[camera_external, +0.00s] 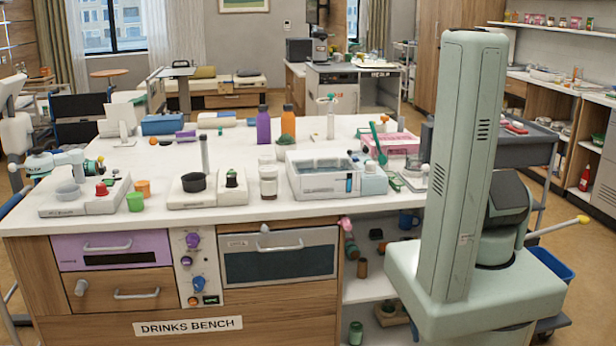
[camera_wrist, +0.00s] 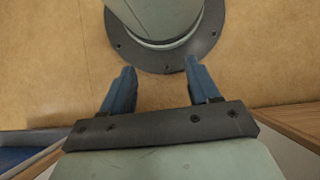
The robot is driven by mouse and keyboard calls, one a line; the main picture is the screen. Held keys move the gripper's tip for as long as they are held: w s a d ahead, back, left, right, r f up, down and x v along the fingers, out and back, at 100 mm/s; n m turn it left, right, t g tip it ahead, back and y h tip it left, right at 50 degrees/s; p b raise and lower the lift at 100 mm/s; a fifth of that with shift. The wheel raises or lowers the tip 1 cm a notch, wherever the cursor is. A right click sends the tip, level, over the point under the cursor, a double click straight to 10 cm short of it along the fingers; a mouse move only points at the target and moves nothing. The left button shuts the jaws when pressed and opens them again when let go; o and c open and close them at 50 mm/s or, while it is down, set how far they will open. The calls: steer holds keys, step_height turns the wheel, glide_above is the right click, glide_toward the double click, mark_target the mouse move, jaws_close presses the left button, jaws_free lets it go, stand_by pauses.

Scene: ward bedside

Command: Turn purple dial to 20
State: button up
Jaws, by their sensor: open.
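The purple dial (camera_external: 193,241) is on the white control panel (camera_external: 186,268) at the front of the bench, between the purple drawer and the glass-fronted door. Its scale marks are too small to read. A smaller dark purple knob (camera_external: 186,261) and a blue dial (camera_external: 198,284) sit below it. My gripper (camera_wrist: 157,82) shows in the wrist view with its two blue fingers apart and nothing between them. It points down at the floor and my round base. The dial is not in the wrist view, and my gripper cannot be made out in the external view.
The bench top (camera_external: 120,158) carries bottles, cups, a water bath (camera_external: 320,176) and other devices. Handles stick out from the purple drawer (camera_external: 108,248) and the glass-fronted door (camera_external: 280,258) beside the panel. An open shelf (camera_external: 375,289) is at the bench's right.

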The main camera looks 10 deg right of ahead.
steer(key=w+a+f+n+t+h, duration=0.2)
steer(key=w+a+f+n+h, duration=0.15)
steer(key=a+n, duration=0.4)
steer(key=n+t+y, duration=0.4)
steer(key=n+t, duration=1.9)
steer(key=n, duration=0.2)
glide_toward(192, 245)
steer(key=w, duration=0.9)
steer(key=shift+w+a, duration=0.1)
steer(key=shift+w, duration=0.05)
